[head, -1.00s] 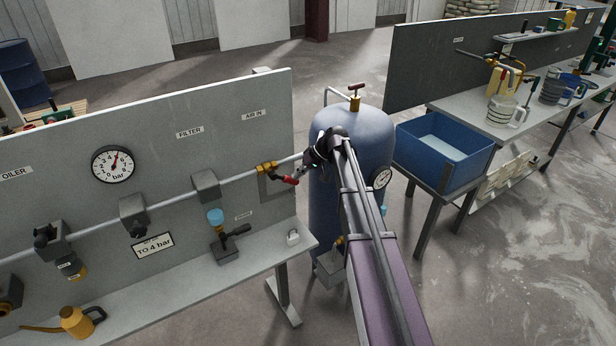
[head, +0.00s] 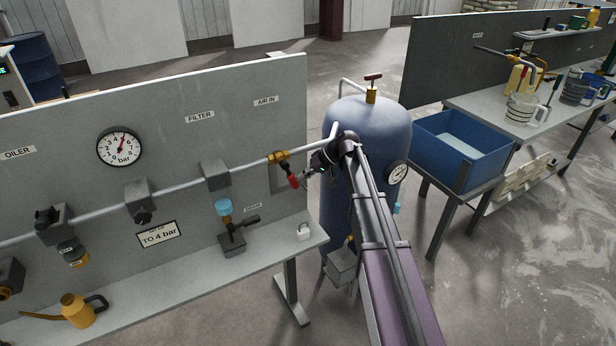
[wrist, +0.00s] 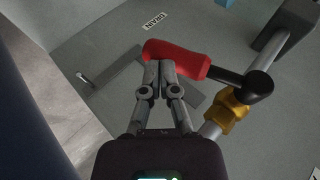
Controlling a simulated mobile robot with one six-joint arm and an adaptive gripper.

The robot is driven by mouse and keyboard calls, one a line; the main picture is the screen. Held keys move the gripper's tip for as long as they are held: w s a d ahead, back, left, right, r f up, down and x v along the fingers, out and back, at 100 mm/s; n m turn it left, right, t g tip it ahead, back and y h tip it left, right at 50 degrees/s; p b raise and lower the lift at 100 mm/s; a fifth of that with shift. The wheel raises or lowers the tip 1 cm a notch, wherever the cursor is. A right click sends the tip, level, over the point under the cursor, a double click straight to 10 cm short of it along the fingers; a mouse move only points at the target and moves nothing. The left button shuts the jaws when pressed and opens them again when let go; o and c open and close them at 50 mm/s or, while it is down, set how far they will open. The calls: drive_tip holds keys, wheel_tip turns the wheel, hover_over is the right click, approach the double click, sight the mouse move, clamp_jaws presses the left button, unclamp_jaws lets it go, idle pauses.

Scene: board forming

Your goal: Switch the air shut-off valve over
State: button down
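The air shut-off valve has a brass body (head: 278,156) on the pipe near the right end of the panel, under the AIR IN label. Its red-sleeved lever (head: 293,181) slants down and to the right from the body. In the wrist view the red lever (wrist: 180,58) lies across the top centre, with a black hub at its right and the brass body (wrist: 228,108) below that. My gripper (wrist: 161,68) has its fingertips together at the lever's free end. The tips look against or very close to the red sleeve, not around it; exact contact is unclear.
A blue-grey air tank (head: 350,130) stands just right of the panel, close to my arm. A padlock (head: 304,231) and a drain unit (head: 232,238) are on the bench ledge below. A blue tub (head: 450,150) stands farther right.

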sight(297, 183)
drive_tip(key=shift+s+a+f+b, duration=0.2)
drive_tip(key=shift+a+f+b, duration=0.1)
drive_tip(key=shift+a+f, duration=0.25)
drive_tip(key=shift+s+a+f+b, duration=0.15)
drive_tip(key=shift+a+f+b, duration=0.15)
drive_tip(key=shift+a, duration=0.3)
drive_tip(key=w+d, duration=0.1)
drive_tip(key=d, duration=1.3)
drive_tip(key=shift+w, duration=0.25)
drive_tip(key=s+f+m+h, duration=0.1)
drive_tip(key=s+f+h, duration=0.2)
drive_tip(key=s, duration=1)
drive_tip(key=s+f+m+h, duration=0.2)
drive_tip(key=s+h, duration=0.4)
drive_tip(key=s, duration=0.8)
drive_tip(key=shift+s+d+f+m+h, duration=0.25)
drive_tip(key=shift+d+f+m+h, duration=0.05)
drive_tip(key=shift+f, duration=0.25)
